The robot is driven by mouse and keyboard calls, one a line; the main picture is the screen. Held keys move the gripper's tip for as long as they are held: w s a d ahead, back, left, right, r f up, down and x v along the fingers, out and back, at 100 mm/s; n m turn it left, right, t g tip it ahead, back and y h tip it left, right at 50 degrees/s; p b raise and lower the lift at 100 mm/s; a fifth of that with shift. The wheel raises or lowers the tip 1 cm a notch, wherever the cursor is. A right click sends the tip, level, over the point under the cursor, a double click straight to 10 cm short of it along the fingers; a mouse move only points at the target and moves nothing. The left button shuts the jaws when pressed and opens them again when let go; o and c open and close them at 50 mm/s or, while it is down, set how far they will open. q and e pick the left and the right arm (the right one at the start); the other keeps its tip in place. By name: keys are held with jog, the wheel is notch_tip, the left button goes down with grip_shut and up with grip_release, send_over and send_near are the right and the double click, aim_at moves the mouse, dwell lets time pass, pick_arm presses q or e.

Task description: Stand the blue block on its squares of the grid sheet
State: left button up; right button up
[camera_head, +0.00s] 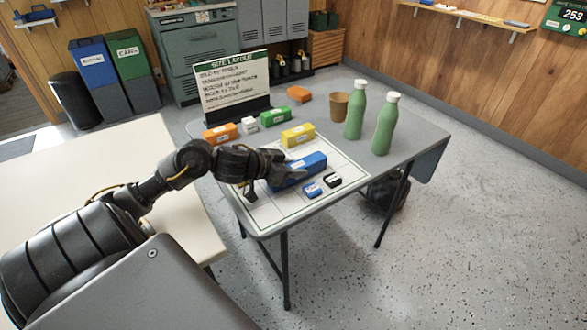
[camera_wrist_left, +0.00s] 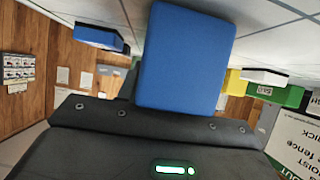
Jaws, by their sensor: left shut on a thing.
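My left gripper is shut on the block's left part. I cannot tell whether the block touches the sheet. In the left wrist view the blue block (camera_wrist_left: 185,55) fills the middle, in front of my gripper. Gripper and block hide part of the sheet's squares. My right gripper is not in view.
A small blue block (camera_head: 312,190) and a black block (camera_head: 332,180) lie close in front. A yellow block (camera_head: 298,135) sits behind, with green, white and orange blocks near the sign (camera_head: 233,85). Two green bottles (camera_head: 385,124) and a brown cup (camera_head: 338,107) stand at back right.

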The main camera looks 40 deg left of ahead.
pick_arm(q)
jog(key=shift+f, duration=0.1)
jog(key=o, duration=1.1)
jog(key=shift+s+r, duration=0.1)
jog(key=shift+r, duration=0.1)
jog(key=p+v, duration=0.2)
jog(key=v, duration=0.9)
jog(key=shift+p, duration=0.3)
jog(key=shift+s+a+r, duration=0.1)
jog(key=shift+s, duration=0.25)
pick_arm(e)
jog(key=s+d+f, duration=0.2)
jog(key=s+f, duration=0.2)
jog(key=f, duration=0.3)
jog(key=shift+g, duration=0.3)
